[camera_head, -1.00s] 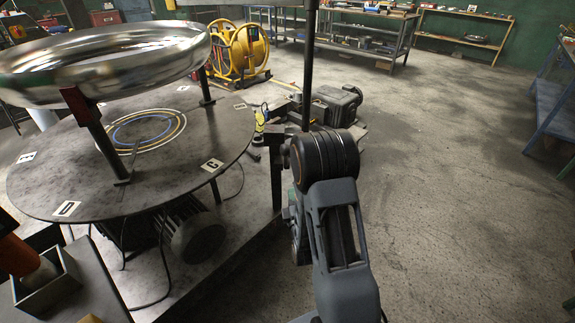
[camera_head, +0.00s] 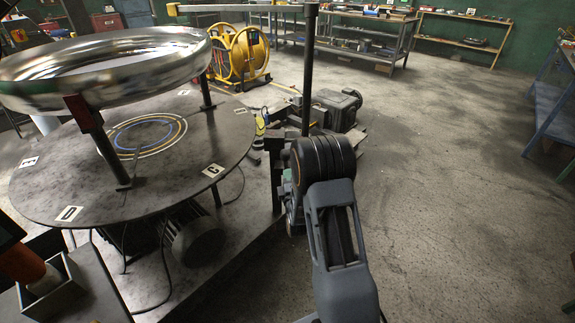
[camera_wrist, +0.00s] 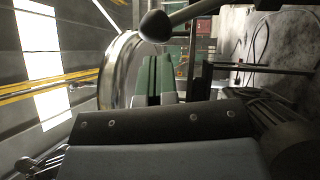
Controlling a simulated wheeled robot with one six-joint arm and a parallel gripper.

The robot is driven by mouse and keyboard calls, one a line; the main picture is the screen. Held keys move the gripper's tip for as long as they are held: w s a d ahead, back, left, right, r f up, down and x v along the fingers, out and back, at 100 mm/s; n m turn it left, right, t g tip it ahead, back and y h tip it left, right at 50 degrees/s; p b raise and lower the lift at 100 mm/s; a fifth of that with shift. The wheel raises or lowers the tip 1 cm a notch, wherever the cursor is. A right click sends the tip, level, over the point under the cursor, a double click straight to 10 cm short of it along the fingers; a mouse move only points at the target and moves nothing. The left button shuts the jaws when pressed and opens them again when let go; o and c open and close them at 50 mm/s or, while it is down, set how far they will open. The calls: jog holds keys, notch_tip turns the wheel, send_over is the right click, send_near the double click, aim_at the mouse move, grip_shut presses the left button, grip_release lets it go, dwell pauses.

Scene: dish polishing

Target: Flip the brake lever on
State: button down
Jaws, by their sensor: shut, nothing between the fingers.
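A lever with a dark ball knob (camera_wrist: 155,26) on a bare metal rod shows at the top of the wrist view. The rod slants from the knob to the upper right; it looks like the brake lever. My gripper (camera_wrist: 157,62) shows below it, with its green-and-grey fingers together and nothing between them. The fingertips lie just below the knob in the picture; I cannot tell whether they touch it. In the head view, my arm hides most of the gripper, and I cannot make out the lever there.
A round steel table (camera_head: 75,195) with lettered plates stands at left, under a large polished metal dish (camera_head: 100,75). A dark upright post (camera_head: 308,70) stands behind my arm. A motor (camera_head: 340,105) lies beyond it. Open concrete floor (camera_head: 450,180) is at right.

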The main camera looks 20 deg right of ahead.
aim_at(286, 160)
jog(key=shift+x, duration=2.15)
jog(key=shift+w+r+p, duration=0.1)
jog(key=shift+p, duration=0.25)
